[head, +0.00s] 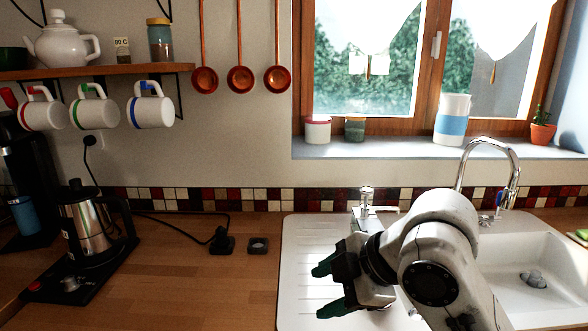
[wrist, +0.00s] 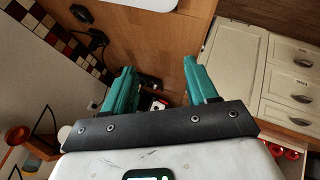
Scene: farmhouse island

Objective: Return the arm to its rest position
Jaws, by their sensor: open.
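My gripper (head: 325,288) shows in the head view above the drainboard at the left part of the white sink (head: 301,234). Its two dark teal fingers point left and stand apart with nothing between them. In the wrist view my gripper (wrist: 160,82) also shows with its two teal fingers apart and empty. My arm reaches in from the lower right of the head view, with its white rounded links in front of part of the sink.
A chrome faucet (head: 513,166) rises behind the sink, close to my arm. A kettle (head: 86,228) stands on a black base at the left. The wooden counter (head: 200,285) between kettle and sink is mostly clear. Cream drawers (wrist: 290,87) show in the wrist view.

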